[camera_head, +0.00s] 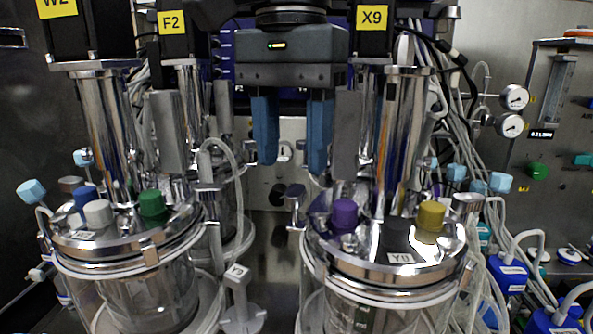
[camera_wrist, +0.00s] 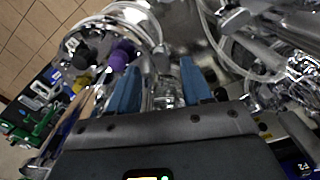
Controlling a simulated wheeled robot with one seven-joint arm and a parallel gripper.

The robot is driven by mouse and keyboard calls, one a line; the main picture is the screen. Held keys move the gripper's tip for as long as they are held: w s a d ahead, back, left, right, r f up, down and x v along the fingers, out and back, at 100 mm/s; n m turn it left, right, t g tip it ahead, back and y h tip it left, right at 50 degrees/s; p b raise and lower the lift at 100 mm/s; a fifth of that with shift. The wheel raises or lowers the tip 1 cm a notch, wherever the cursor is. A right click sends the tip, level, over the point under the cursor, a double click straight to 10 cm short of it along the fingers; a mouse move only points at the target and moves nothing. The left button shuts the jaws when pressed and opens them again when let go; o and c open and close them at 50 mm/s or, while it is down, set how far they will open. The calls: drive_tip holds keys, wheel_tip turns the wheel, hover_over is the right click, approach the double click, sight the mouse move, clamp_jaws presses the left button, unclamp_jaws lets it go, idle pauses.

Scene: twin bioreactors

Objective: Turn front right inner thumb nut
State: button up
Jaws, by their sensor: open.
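The front right vessel has a round metal lid (camera_head: 375,268) with purple, black and yellow caps. A small metal thumb nut (camera_head: 296,192) stands at this lid's inner left edge, left of the purple cap (camera_head: 344,215). My gripper (camera_head: 292,162) points down between the two front vessels, open and empty. Its blue fingertips are above the thumb nut and appear apart from it. In the wrist view, my gripper (camera_wrist: 162,72) shows a shiny metal part between its fingers; I cannot tell whether this is the nut. The purple cap (camera_wrist: 122,54) is just left of the fingers there.
The front left lid (camera_head: 125,232) carries blue, white and green caps. Tall metal columns (camera_head: 402,130) rise close on both sides of my gripper. A white stand (camera_head: 240,300) is between the vessels. Tubes and gauges (camera_head: 514,98) crowd the right.

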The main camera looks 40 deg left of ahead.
sight(291, 193)
drive_tip(key=shift+f+p, duration=0.35)
drive_tip(key=shift+f, duration=1.75)
drive_tip(key=shift+c, duration=0.2)
